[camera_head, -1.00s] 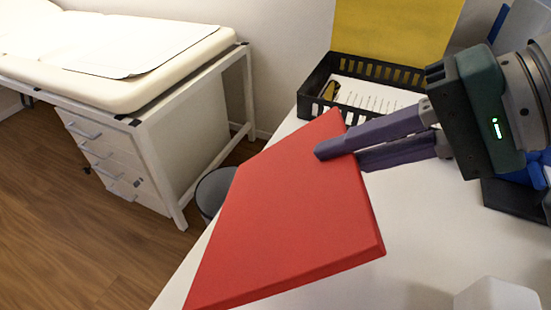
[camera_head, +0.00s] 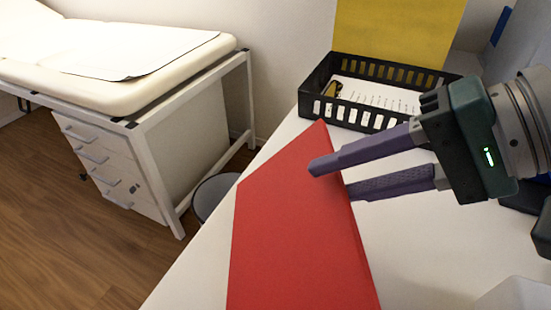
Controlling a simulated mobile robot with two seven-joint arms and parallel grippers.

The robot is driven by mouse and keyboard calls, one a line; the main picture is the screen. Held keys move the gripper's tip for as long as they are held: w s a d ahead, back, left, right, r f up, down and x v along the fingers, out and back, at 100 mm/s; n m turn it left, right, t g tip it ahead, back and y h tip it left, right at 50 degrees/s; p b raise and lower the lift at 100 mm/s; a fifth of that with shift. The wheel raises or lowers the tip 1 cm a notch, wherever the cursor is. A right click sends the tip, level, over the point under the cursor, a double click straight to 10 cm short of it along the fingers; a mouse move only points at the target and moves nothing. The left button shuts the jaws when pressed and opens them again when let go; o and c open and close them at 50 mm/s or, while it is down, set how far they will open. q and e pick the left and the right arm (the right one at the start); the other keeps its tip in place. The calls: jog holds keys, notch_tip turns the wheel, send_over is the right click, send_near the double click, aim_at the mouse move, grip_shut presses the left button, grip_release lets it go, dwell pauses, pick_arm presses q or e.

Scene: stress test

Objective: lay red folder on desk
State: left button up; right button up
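The red folder (camera_head: 290,230) is in the middle of the view, its long right edge running down and its lower part cut off by the bottom of the frame. It appears tilted over the left edge of the white desk (camera_head: 420,245). My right gripper (camera_head: 330,178) comes in from the right and is shut on the folder near its upper right edge. One purple finger lies across the near face. The other goes behind the edge, its tip hidden. Contact between the folder and the desk cannot be made out. My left gripper is not in view.
A black basket (camera_head: 317,108) with papers stands at the back of the desk, before a yellow panel (camera_head: 395,30). A white object (camera_head: 515,297) is at the lower right. A round stool (camera_head: 212,195) and an examination bed (camera_head: 110,90) are at the left.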

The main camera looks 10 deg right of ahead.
jog(key=p+v, duration=0.6)
jog(key=v, duration=0.2)
jog(key=shift+p, duration=0.3)
notch_tip(320, 180, up, 8)
jog(key=s+d+p, duration=0.1)
jog(key=d+p, duration=0.1)
jog(key=p, duration=0.7)
jog(key=shift+s, duration=0.15)
